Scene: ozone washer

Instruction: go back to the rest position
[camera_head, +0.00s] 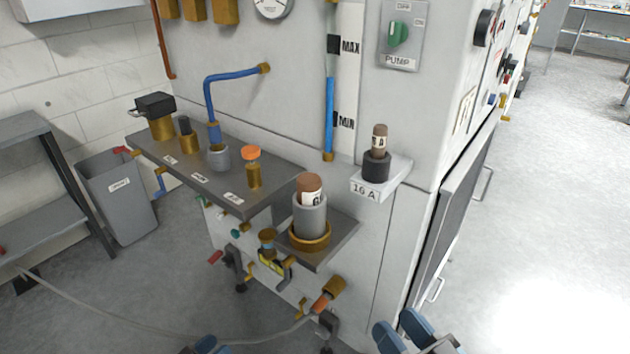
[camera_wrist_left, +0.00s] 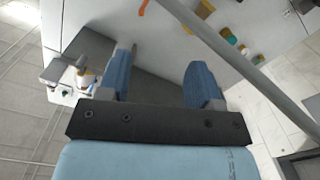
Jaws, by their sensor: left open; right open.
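My left gripper (camera_head: 207,346) shows only as blue tips at the bottom edge of the head view, left of centre. In the left wrist view my left gripper (camera_wrist_left: 161,78) has its two blue fingers wide apart with nothing between them. My right gripper (camera_head: 403,330) is at the bottom edge of the head view, right of centre. Its blue fingers are apart and I see nothing held. Both grippers are low in front of the white washer cabinet (camera_head: 300,105). The rest of both arms is mostly out of view.
A grey shelf (camera_head: 190,170) with brass fittings sticks out of the cabinet. A smaller shelf (camera_head: 340,240) holds a grey cylinder (camera_head: 310,218). A hose (camera_head: 140,328) crosses the lower left. Open floor (camera_head: 550,200) lies right.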

